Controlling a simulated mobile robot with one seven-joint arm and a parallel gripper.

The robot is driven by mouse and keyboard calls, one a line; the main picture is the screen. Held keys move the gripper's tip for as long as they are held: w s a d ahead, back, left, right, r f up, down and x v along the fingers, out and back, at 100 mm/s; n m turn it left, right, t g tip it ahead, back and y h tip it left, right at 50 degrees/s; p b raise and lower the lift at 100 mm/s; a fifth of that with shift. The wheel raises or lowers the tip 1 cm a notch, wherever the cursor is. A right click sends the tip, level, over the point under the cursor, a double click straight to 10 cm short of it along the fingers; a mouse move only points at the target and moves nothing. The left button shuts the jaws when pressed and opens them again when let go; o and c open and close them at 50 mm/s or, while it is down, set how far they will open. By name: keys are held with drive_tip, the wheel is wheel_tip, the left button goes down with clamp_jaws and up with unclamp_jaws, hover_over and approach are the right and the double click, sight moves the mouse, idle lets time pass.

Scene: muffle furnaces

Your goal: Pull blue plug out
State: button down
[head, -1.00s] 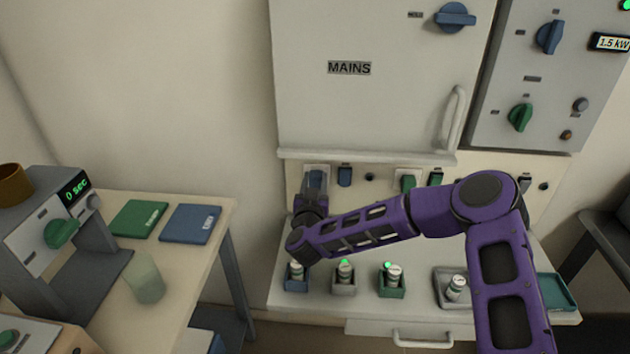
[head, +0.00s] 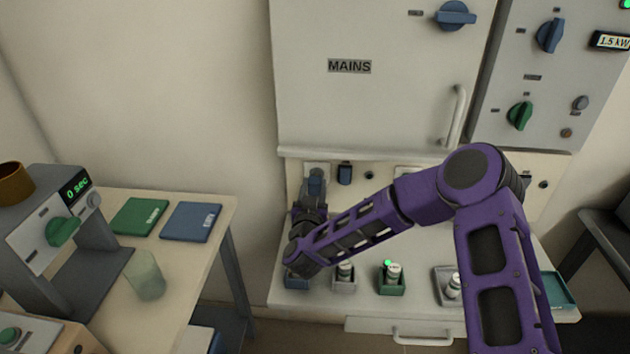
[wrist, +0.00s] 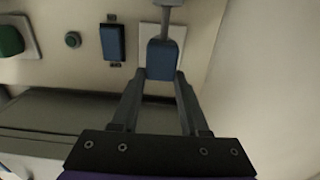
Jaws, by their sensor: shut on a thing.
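The blue plug (head: 315,184) is at the left end of the wall panel, in front of a pale socket plate (head: 318,167). In the wrist view the blue plug (wrist: 162,60) sits between my fingertips, with a grey stem running from its top edge across the socket plate (wrist: 147,33). My gripper (wrist: 162,77) is shut on the plug; in the head view my gripper (head: 313,196) is partly hidden by its own wrist. I cannot tell whether the plug's pins are clear of the socket.
A blue rocker switch (head: 345,174) is beside the socket. A green plug (wrist: 10,40) shows at the wrist view's left edge. Small holders with vials, including a green one (head: 391,287), stand on the bench below my arm. A side table (head: 215,256) is at left.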

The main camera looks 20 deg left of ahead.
drive_tip(key=shift+s+f, duration=0.1)
drive_tip(key=shift+s, duration=0.1)
drive_tip(key=shift+c, duration=2)
unclamp_jaws()
drive_tip(key=v, duration=1.7)
drive_tip(key=shift+s, duration=0.25)
drive_tip(key=shift+a, duration=0.1)
